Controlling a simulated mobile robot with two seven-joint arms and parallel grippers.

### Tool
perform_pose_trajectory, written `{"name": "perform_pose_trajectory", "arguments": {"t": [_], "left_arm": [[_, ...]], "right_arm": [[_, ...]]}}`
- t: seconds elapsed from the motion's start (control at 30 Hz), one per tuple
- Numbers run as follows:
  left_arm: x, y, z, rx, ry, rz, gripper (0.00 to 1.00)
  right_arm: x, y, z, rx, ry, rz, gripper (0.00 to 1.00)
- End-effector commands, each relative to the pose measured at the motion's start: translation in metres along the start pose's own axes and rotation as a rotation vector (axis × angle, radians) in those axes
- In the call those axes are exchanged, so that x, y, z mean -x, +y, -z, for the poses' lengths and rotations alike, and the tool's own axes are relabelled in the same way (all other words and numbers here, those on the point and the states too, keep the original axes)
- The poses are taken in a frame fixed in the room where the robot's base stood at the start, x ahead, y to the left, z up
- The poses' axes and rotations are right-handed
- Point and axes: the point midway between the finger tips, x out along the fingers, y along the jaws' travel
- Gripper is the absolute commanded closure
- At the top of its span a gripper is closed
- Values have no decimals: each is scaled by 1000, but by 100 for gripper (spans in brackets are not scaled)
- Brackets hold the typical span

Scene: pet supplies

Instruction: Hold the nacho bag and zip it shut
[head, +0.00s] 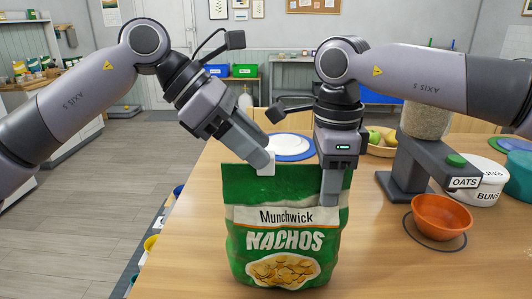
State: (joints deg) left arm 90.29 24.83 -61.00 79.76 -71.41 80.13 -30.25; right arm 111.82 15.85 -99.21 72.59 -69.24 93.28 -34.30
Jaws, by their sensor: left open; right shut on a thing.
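The green nacho bag (284,238) stands upright on the wooden table, its "Munchwick NACHOS" label facing me. My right gripper (331,190) points down at the bag's upper right side and is shut on the bag. My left gripper (264,166) comes in from the upper left to the middle of the bag's top edge. It is open, though its far finger is hidden. A small white piece shows at its tip; I cannot tell whether this is a zip slider or a finger pad. Whether the zip is closed there cannot be seen.
Behind the bag is a blue plate (302,154) with a white one on it. Right of it are a fruit bowl (382,150), an oats dispenser (428,160), an orange bowl (440,217) and a white buns tin (488,185). The front right table is clear.

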Motion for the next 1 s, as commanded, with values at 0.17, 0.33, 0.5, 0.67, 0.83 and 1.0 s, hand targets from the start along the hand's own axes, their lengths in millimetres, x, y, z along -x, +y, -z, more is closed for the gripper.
{"name": "perform_pose_trajectory", "arguments": {"t": [0.17,0.33,0.5,0.67,0.83,1.0], "left_arm": [[-23,0,1,0,0,2,48],[-30,0,0,-1,-1,0,48],[-30,0,0,-1,-1,0,48],[-30,0,0,-1,-1,0,81],[-30,0,0,-1,-1,1,100],[-25,0,5,2,-1,0,100]], "right_arm": [[-7,2,0,3,7,-13,100],[-7,2,0,3,7,-13,100],[-8,2,0,3,7,-13,100],[-8,2,0,3,8,-13,100],[-7,2,0,3,8,-12,100],[-7,1,0,2,7,-12,100]]}}
